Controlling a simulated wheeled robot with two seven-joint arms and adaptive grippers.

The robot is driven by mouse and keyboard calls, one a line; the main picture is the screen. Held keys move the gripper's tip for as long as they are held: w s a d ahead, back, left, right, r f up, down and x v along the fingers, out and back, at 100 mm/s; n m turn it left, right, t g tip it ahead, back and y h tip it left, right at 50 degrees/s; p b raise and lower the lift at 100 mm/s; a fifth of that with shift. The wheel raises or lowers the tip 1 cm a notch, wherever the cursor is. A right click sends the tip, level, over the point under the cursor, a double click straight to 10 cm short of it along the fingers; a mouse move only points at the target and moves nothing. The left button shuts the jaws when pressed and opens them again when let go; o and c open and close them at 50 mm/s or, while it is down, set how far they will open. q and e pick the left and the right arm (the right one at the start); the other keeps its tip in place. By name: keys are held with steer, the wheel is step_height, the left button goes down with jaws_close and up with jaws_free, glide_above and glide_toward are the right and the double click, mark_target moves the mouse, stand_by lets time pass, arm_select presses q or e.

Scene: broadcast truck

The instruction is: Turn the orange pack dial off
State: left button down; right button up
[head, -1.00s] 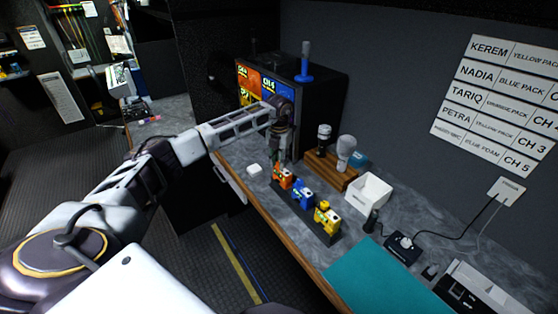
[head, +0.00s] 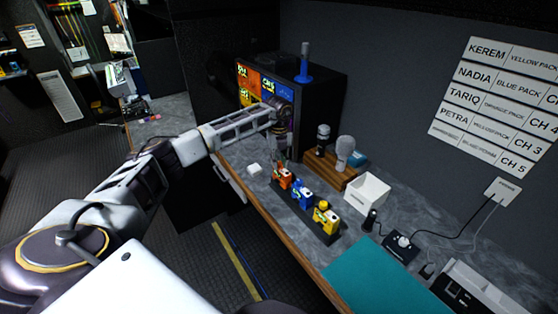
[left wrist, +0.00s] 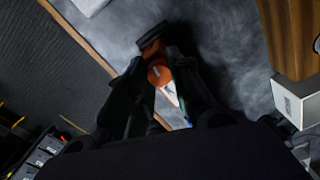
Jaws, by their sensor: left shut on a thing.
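The orange pack (head: 281,178) stands at the far end of a row on the counter, beside the blue pack and the yellow pack. My left gripper (head: 280,160) reaches down onto its top from the far side. The fingers hide part of the pack, and the dial's setting cannot be read. My right gripper is not in view.
The blue pack (head: 302,194) and yellow pack (head: 326,217) stand close by in a dark rack (head: 318,238). Microphones stand on a wooden block (head: 330,176) behind. A white box (head: 367,192) and a teal mat (head: 372,277) lie to the right. A small white object (head: 255,169) lies left.

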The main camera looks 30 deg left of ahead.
mark_target(279, 163)
arm_select(q)
steer(key=shift+n, duration=0.6)
steer(key=c, duration=1.2)
jaws_free()
steer(key=shift+c, duration=0.2)
steer(key=shift+r, duration=0.2)
step_height(279, 163, up, 12)
steer(key=shift+f, duration=0.15)
steer(key=shift+f, duration=0.1)
